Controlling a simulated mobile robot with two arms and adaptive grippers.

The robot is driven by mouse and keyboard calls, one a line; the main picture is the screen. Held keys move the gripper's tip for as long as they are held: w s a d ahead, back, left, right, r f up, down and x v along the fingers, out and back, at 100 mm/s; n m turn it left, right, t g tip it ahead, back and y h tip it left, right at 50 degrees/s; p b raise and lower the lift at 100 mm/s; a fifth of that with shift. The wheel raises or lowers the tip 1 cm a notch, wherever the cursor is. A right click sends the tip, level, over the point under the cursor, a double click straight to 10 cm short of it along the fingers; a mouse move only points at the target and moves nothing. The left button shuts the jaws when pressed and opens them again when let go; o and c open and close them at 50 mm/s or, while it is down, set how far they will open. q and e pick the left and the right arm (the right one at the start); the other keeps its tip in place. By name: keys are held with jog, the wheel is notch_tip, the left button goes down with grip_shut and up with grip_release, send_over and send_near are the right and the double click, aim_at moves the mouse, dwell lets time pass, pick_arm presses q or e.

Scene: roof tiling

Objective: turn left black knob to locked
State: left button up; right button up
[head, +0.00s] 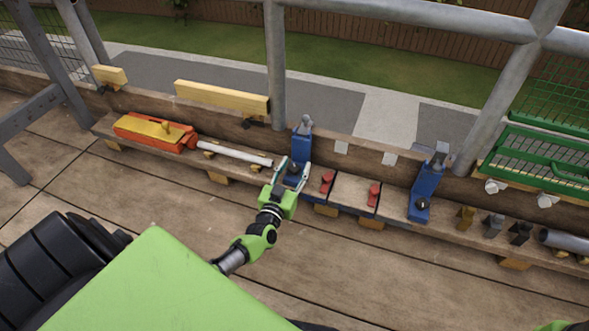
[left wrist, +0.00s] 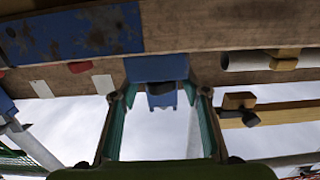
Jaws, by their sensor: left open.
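The left blue bracket (head: 301,146) stands upright at the plank wall, with the dark left knob (head: 293,168) low on its front. My left gripper (head: 291,173) is open at this bracket, one finger on each side of the knob area; I cannot tell whether they touch. The fingers partly hide the knob, and its turn position is unclear. In the left wrist view, a blue part (left wrist: 157,69) lies between the open fingers of the left gripper (left wrist: 158,96).
A second blue bracket (head: 424,190) with a black knob (head: 422,204) stands to the right. Two red knobs (head: 327,183) (head: 374,195) lie between the brackets. An orange tool (head: 150,131) and a white tube (head: 235,153) are on the left. Metal posts (head: 276,70) rise behind.

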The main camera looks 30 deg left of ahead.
pick_arm(q)
jog(key=shift+c, duration=0.2)
jog(key=c, duration=1.1)
jog(key=shift+a+f+m+t+h+b, duration=0.15)
jog(key=shift+m+t+h+b, duration=0.15)
jog(key=shift+m+h+b, duration=0.8)
jog(key=m+h+b, duration=0.1)
jog(key=h+b, duration=0.1)
jog(key=h, duration=0.1)
jog(key=shift+w+m+h+b, duration=0.1)
jog(key=shift+m+h+b, duration=0.3)
jog(key=shift+r+m+h+b, duration=0.2)
jog(key=shift+m+h+b, duration=0.25)
jog(key=shift+h, duration=0.35)
jog(key=o, duration=1.1)
jog(key=shift+o, duration=0.2)
